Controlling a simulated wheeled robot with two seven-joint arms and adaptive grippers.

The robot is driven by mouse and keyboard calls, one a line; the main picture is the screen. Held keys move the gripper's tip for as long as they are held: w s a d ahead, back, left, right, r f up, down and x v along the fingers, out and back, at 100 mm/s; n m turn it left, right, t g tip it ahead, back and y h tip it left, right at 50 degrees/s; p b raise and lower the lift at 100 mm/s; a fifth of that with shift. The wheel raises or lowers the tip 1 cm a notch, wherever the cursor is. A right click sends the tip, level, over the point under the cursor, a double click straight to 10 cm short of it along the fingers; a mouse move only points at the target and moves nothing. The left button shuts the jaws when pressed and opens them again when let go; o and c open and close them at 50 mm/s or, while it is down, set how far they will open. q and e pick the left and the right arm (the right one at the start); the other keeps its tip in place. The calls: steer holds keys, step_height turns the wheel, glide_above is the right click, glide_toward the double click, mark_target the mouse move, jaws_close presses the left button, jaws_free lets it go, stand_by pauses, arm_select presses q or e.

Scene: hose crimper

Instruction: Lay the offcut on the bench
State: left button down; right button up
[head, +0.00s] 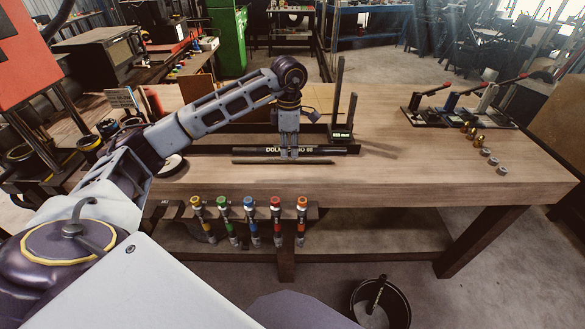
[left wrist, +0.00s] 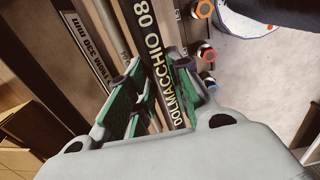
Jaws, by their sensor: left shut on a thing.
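My left gripper (head: 289,154) is shut on a black hose (head: 235,151) lettered DOLMACCHIO 08, near the front of the bench (head: 420,170). The hose runs left to right across the bench. In the left wrist view the hose (left wrist: 151,55) passes between the green-padded fingers of the gripper (left wrist: 160,90). I cannot tell whether this hose is the offcut, or whether it touches the bench top. My right gripper is not in view.
A black upright device (head: 341,131) stands right behind the hose. Several colour-banded tools (head: 249,205) hang at the front edge. Lever tools (head: 460,105) and small fittings (head: 487,152) are at the right. A bucket (head: 381,303) stands on the floor. The bench's right-centre is clear.

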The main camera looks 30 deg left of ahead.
mark_target(290, 175)
arm_select(q)
step_height(290, 175, down, 4)
steer(key=shift+r, duration=0.2)
steer(key=shift+f, duration=0.75)
step_height(290, 175, down, 2)
steer(key=shift+f+p, duration=0.25)
steer(key=shift+p, duration=0.15)
steer(key=shift+f, duration=0.45)
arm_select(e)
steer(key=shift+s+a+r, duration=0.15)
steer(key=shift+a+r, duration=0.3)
arm_select(q)
steer(key=shift+f, duration=0.15)
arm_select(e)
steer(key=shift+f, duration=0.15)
